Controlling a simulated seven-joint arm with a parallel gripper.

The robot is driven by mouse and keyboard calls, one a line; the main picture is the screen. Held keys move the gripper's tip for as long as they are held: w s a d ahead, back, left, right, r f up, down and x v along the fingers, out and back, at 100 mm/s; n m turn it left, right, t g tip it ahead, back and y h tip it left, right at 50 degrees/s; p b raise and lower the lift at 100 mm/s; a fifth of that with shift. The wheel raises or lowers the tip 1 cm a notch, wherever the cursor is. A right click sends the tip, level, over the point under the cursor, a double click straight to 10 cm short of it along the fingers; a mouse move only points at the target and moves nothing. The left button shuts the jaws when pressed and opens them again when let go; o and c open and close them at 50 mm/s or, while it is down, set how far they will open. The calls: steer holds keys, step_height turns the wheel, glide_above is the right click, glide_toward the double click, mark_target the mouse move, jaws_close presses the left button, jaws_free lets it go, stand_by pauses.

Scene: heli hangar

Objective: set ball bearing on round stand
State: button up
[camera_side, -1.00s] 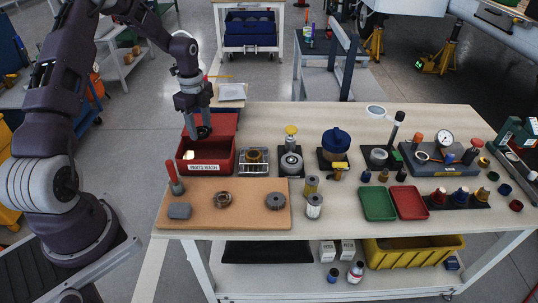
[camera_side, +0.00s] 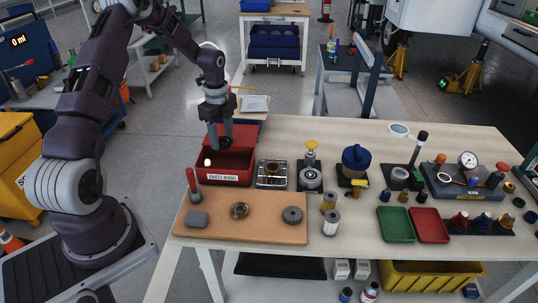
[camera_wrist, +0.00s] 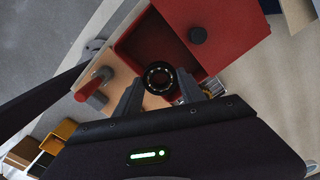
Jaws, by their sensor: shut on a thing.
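My gripper (camera_side: 221,138) points down over the red parts-wash bin and is shut on a dark ring-shaped ball bearing (camera_side: 224,142). In the wrist view, the bearing (camera_wrist: 160,77) sits between the two fingertips, its ring of balls facing the camera. It appears to be held at or just above the bin's opening; I cannot tell the exact height. I cannot tell for sure which item is the round stand. A black base with a round grey disc and yellow knob (camera_side: 310,179) and a base with a round grey top by the magnifier (camera_side: 399,177) both stand to the right.
The red bin (camera_side: 223,178) has its lid raised behind. A wire rack (camera_side: 272,174), a blue-lidded pot (camera_side: 356,158), small cans (camera_side: 330,222) and green (camera_side: 395,225) and red trays stand rightward. A tan board (camera_side: 260,228) with two round parts lies in front.

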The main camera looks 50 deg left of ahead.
steer(key=w+d+f+n, duration=0.1)
steer(key=w+d, duration=0.2)
steer(key=w, duration=0.2)
steer(key=w+d+f, duration=0.2)
steer(key=w+d, duration=0.2)
steer(key=w, duration=0.2)
steer(key=m, duration=0.1)
glide_above(311, 172)
steer(key=shift+d+r, duration=0.1)
steer(key=shift+r, duration=0.15)
steer(key=shift+f, duration=2.45)
steer(key=shift+f, duration=0.8)
steer(key=o, duration=1.3)
steer(key=shift+o, duration=0.2)
steer(key=shift+r, duration=3.5)
